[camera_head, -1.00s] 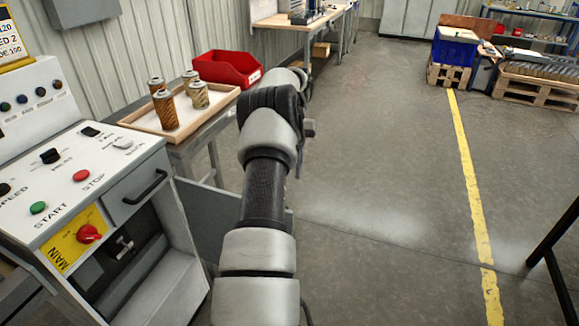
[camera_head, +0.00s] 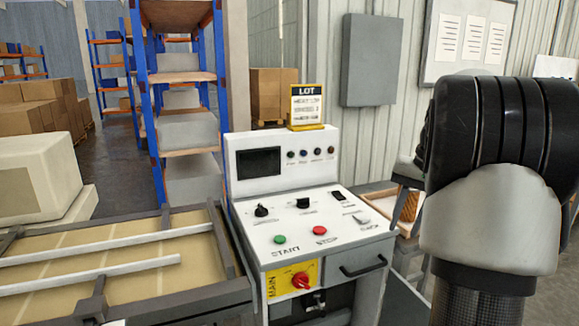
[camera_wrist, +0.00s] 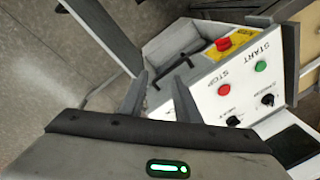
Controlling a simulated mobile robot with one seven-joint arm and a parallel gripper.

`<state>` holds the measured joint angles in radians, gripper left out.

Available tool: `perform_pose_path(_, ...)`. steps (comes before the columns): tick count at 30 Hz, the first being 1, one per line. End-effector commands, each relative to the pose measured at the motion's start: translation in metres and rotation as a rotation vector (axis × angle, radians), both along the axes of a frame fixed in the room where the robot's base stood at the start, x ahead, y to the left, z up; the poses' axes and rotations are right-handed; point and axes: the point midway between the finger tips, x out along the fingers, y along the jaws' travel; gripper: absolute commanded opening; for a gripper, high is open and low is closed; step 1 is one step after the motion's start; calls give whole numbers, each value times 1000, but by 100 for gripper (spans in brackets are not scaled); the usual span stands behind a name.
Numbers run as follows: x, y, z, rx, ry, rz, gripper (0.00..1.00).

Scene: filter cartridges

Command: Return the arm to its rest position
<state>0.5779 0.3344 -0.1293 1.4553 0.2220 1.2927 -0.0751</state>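I cannot tell exactly how far the fingers are from the cabinet, but no contact shows.
In the head view the control cabinet (camera_head: 370,249) stands in the middle, with a framed bed (camera_head: 120,290) at left. A wooden tray (camera_head: 381,204) with a cartridge (camera_head: 410,206) is partly hidden behind my arm. Blue-posted shelves (camera_head: 148,95) stand behind. Bare floor (camera_wrist: 45,60) shows in the wrist view.

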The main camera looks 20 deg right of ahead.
Motion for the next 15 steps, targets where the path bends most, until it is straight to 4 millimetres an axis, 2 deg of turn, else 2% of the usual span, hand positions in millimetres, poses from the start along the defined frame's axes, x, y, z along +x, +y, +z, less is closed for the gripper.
perform_pose_path(1, 5, 42, 21, -23, -50, 75, 29)
perform_pose_path(4, 6, 117, 49, -65, -147, 214, 29)
perform_pose_path(7, -8, 189, 70, -102, -246, 354, 29)
perform_pose_path(9, -25, 234, 79, -124, -316, 450, 29)
perform_pose_path(11, -43, 263, 80, -142, -360, 513, 29)
perform_pose_path(12, -59, 271, 73, -156, -365, 533, 29)
perform_pose_path(15, -96, 281, 53, -195, -354, 557, 29)
